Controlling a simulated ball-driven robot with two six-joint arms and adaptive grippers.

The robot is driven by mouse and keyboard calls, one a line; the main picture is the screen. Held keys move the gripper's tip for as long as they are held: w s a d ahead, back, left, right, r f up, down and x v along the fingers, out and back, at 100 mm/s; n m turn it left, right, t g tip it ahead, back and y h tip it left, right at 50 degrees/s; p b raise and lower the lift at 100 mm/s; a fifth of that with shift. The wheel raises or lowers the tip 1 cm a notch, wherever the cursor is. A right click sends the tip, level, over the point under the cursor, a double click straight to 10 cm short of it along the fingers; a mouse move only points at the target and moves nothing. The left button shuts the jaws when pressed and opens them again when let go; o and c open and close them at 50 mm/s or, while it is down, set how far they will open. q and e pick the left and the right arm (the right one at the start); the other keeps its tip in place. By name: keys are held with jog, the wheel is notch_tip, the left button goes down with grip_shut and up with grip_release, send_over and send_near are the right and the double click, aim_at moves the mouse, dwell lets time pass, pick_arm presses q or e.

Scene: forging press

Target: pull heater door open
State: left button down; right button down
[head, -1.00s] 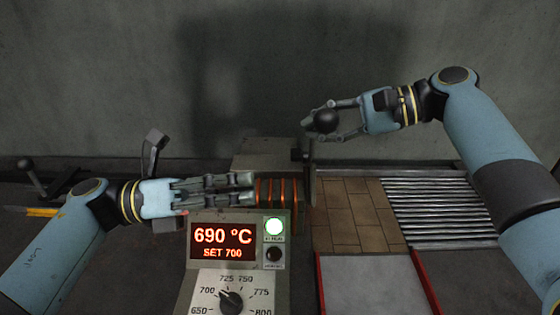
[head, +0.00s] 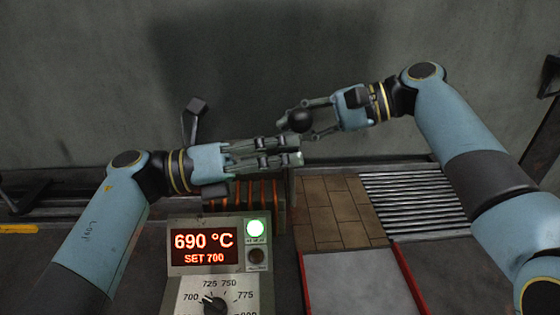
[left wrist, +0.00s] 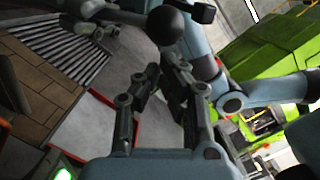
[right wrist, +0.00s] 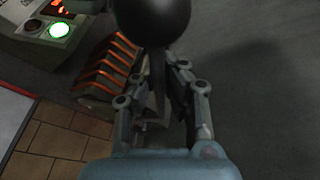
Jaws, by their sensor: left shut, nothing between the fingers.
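The heater's block with glowing orange coils (head: 262,192) stands behind the control panel, partly hidden by my left gripper; it also shows in the right wrist view (right wrist: 108,65). The door itself cannot be made out clearly. A black ball knob (head: 301,120) lies between the spread fingers of my right gripper (head: 303,121); whether they grip it or its stem is unclear. In the right wrist view the knob (right wrist: 152,18) covers part of the fingers. My left gripper (head: 298,150) is shut and empty, above the coils, with its fingertips just below the knob.
The control panel (head: 182,280) reads 690 °C, set 700, with a green light lit. Right of the heater are brown tiles (head: 335,215), a roller rack (head: 415,200) and a red-edged grey plate (head: 350,285). Both grippers are close together.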

jog(key=shift+f, duration=0.1)
pick_arm(q)
jog(key=shift+w+r, duration=0.75)
jog(key=shift+r, duration=0.05)
pick_arm(e)
jog(key=shift+f, duration=0.15)
jog(key=c, duration=1.4)
grip_release()
jog(key=shift+s+d, duration=0.1)
jog(key=shift+s, duration=0.05)
pick_arm(q)
jog(key=shift+s+d, duration=0.1)
jog(key=shift+s, duration=0.05)
pick_arm(e)
jog(key=shift+r, duration=0.2)
